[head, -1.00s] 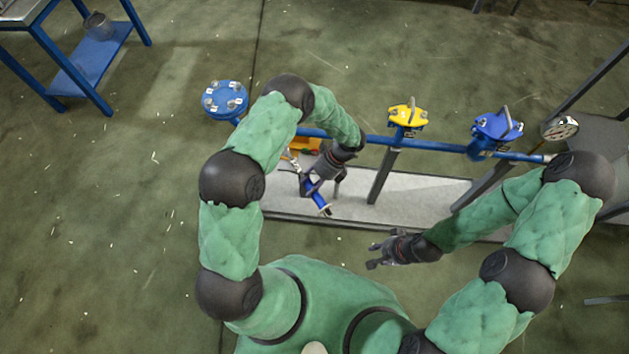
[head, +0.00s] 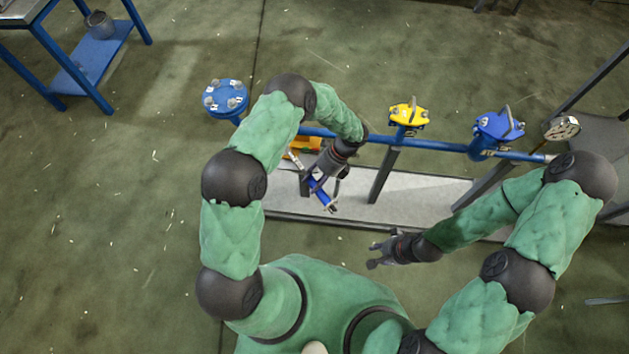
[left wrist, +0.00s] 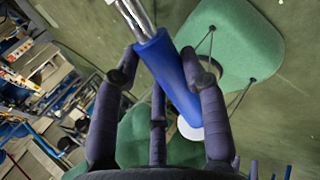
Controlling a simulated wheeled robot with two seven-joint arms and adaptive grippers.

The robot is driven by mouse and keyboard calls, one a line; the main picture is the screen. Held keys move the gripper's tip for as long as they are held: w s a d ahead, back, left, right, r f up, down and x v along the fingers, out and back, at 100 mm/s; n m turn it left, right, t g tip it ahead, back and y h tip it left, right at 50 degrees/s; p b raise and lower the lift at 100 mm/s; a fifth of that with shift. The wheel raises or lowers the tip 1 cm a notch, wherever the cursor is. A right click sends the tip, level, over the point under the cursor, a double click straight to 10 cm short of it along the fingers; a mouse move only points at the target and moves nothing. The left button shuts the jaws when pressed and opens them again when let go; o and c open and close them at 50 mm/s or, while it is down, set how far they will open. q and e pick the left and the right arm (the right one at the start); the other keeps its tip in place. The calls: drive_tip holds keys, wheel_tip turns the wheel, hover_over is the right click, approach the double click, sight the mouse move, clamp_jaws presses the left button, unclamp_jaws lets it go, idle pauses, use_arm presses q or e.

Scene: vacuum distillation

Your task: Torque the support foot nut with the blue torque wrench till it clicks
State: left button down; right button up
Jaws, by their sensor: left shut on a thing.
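The blue torque wrench (head: 321,192) has a blue handle and a metal shaft that runs up and left in the head view. My left gripper (head: 322,183) is shut on its blue handle, above the light plinth. In the left wrist view the blue handle (left wrist: 170,75) lies slantwise between the fingers of my left gripper (left wrist: 165,75), with the metal shaft at the top edge. The support foot nut cannot be made out; my left arm and the wrench cover part of that area. My right gripper (head: 377,253) is empty, in front of the plinth, with its fingers apart.
A blue pipe (head: 440,146) crosses above the grey plinth (head: 425,192) on dark posts. It carries a yellow valve (head: 408,113), a blue valve (head: 497,127) and a gauge (head: 561,128). A blue flange (head: 225,98) is at left. An orange thing (head: 306,145) is behind my left gripper.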

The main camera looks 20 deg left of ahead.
use_arm(q)
drive_tip(key=shift+r+p, duration=2.9)
drive_tip(key=shift+r, duration=1.35)
